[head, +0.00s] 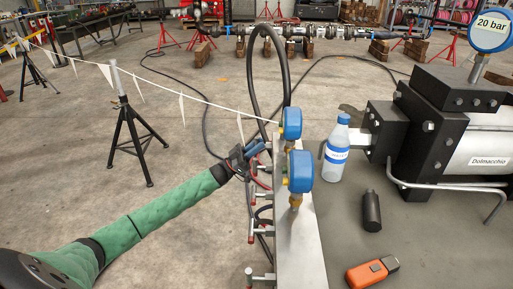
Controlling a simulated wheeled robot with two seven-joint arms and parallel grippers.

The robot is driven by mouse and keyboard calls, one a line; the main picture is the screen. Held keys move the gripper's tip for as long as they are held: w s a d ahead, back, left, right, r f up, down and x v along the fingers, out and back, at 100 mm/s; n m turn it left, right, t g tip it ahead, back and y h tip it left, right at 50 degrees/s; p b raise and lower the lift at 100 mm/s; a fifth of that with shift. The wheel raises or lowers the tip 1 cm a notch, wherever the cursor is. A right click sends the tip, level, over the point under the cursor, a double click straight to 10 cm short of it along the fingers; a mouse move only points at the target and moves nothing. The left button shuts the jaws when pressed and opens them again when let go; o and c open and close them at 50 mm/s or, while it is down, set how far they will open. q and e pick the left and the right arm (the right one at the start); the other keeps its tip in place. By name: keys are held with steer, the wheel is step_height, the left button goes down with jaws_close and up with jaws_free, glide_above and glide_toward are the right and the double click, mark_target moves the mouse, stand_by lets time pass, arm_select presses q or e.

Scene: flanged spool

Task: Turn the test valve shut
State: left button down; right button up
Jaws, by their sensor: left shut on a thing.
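A metal manifold panel (298,245) stands in the middle of the head view, with two blue gauges (299,172) on top. Several small valves with red-tipped handles (253,225) line its left side. My left gripper (257,150) reaches in from the left on a green-sleeved arm, at the far end of this row. It is shut on a valve handle there, which the jaws mostly hide. I cannot read which valve is the test valve, nor how far it is turned. My right gripper is not in view.
A pump (430,130) stands right on the grey bench (420,240), near a bottle (336,150), a black cylinder (371,211) and an orange device (371,272). A black hose (251,75) loops behind the manifold. A black stand (133,130) holds a flag line at left.

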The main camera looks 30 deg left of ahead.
arm_select(q)
steer(key=shift+f, duration=0.1)
steer(key=c, duration=1.4)
jaws_free()
steer(key=shift+a, duration=0.1)
